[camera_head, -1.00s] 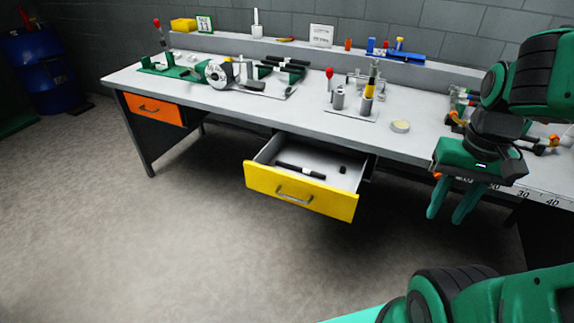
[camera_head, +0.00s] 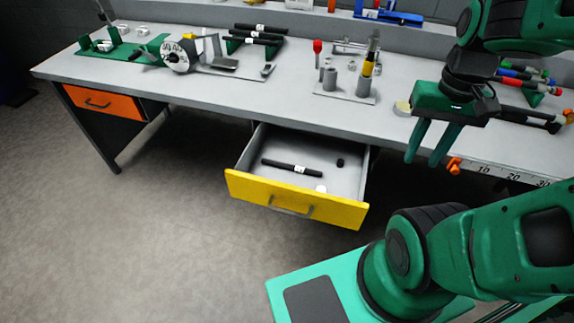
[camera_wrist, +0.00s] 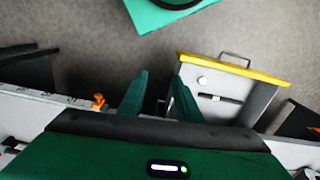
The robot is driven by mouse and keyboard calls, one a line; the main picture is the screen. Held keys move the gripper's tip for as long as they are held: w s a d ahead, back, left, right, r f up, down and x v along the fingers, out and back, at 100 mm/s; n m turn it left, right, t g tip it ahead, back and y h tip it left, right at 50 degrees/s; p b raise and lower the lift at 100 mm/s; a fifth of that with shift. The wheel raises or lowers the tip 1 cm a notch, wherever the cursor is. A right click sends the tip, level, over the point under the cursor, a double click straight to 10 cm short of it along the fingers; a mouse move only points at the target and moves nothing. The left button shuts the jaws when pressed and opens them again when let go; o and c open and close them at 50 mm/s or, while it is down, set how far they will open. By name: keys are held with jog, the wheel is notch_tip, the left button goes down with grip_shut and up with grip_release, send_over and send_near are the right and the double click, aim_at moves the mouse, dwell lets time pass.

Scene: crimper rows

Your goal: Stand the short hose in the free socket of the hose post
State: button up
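A short black hose (camera_head: 291,168) with a white label lies in the open yellow-fronted drawer (camera_head: 290,200); it also shows in the wrist view (camera_wrist: 220,98). On the bench, a grey plate (camera_head: 342,95) carries grey upright sockets. The front socket (camera_head: 329,78) looks empty. The one to its right (camera_head: 363,86) holds an upright piece (camera_head: 370,60) with yellow and black bands. My gripper (camera_head: 428,160) hangs in front of the bench edge, right of the drawer, fingers pointing down. Its fingers (camera_wrist: 158,98) are apart with nothing between them.
A small black cap (camera_head: 340,162) and a white round piece (camera_head: 321,188) also lie in the drawer. Several black hoses rest on a green rack (camera_head: 228,46) at the back left. A cream disc (camera_head: 402,108) lies right of the socket plate. An orange clip (camera_head: 454,165) sits at the bench edge.

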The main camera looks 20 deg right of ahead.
jog(key=shift+o, duration=1)
jog(key=n+t+y, duration=0.3)
jog(key=n, duration=1.4)
send_over(293, 166)
jog(key=s+d, duration=0.1)
jog(key=d, duration=0.1)
notch_tip(293, 166, down, 24)
jog(key=shift+s+a+r, duration=0.1)
jog(key=shift+a, duration=0.05)
jog(key=shift+x, duration=3.45)
jog(key=shift+s, duration=0.15)
grip_shut()
